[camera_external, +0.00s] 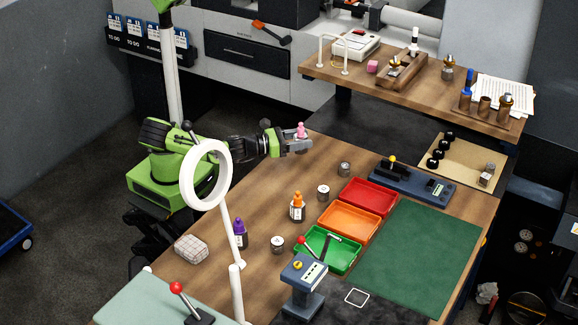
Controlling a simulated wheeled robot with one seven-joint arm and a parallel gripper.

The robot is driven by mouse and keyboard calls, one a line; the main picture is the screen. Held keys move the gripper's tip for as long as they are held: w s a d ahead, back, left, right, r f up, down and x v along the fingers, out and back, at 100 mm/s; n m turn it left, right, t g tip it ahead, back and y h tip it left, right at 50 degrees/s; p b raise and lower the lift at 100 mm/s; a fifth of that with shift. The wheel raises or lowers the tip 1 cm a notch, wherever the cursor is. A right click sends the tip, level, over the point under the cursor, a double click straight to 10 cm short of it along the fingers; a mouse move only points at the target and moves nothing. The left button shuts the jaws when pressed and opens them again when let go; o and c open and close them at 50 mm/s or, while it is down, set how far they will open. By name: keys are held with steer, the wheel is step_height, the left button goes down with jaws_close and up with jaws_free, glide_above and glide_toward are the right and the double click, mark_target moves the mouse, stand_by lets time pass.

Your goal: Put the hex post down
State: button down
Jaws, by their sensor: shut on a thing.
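My gripper (303,145) is at the far left edge of the wooden bench (280,190), reaching in from the left. It is shut on a small pink piece (301,130) that stands up above the fingers; this seems to be the hex post. Its lower part is hidden by the gripper. The gripper looks to be above the bench top, but the exact height cannot be told.
Metal pieces (345,169) stand on the bench, with an orange bottle (297,206) nearer. Red (392,195), orange (373,222) and green (348,266) trays sit right of them, beside a green mat (467,245). A ring lamp (224,203) stands in front. Bare wood lies between.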

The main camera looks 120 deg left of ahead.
step_height(320, 180, down, 10)
steer(key=b, duration=0.5)
steer(key=shift+r, duration=0.3)
steer(key=shift+c, duration=2.1)
jaws_free()
steer(key=shift+f, duration=0.2)
steer(key=shift+r, duration=0.1)
steer(key=shift+s+d, duration=0.2)
steer(key=shift+d, duration=0.1)
steer(key=p+v, duration=0.2)
steer(key=v, duration=0.9)
steer(key=shift+s+p, duration=0.15)
steer(key=shift+p, duration=0.2)
